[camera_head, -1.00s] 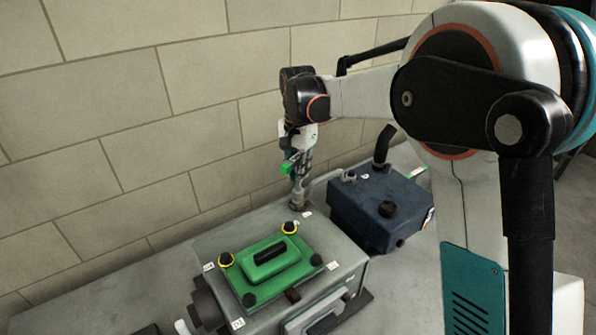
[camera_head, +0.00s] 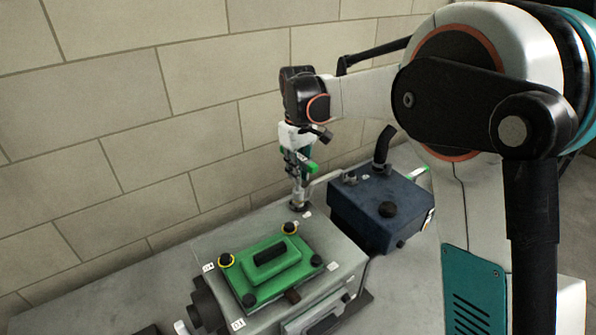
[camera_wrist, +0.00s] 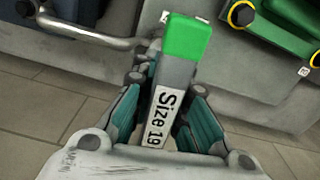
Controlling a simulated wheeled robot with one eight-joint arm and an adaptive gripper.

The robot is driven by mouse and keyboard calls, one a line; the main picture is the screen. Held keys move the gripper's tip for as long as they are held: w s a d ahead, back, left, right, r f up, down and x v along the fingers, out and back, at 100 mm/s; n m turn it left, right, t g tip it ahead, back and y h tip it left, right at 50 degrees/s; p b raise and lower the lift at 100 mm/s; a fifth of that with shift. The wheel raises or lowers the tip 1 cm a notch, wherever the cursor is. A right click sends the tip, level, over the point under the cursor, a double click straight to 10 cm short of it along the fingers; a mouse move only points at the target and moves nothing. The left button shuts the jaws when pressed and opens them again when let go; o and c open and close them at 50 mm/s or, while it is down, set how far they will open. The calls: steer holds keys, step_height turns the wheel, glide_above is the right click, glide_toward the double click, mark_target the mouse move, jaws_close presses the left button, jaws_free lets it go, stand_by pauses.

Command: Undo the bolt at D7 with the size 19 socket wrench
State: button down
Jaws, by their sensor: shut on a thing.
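My gripper (camera_head: 300,160) points down above the back of the grey engine block (camera_head: 340,262). It is shut on the size 19 socket wrench (camera_wrist: 163,108); the wrist view shows the "Size 19" label between its teal fingers. The wrench's green handle end (camera_head: 311,166) sticks out to the right in the head view. The lower end of the tool reaches down to a round fitting (camera_head: 299,205) on the block's back edge. A small white tag (camera_head: 307,214) lies beside it, too small to read. The D7 bolt itself is hidden or cannot be told apart.
A green cover (camera_head: 262,275) with dark bolts, two ringed yellow, sits on the block in front of the tool. A dark blue box (camera_head: 365,215) with a black cap and pipe stands close on the right. A block wall (camera_head: 120,120) rises behind.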

steer(key=shift+n, duration=1)
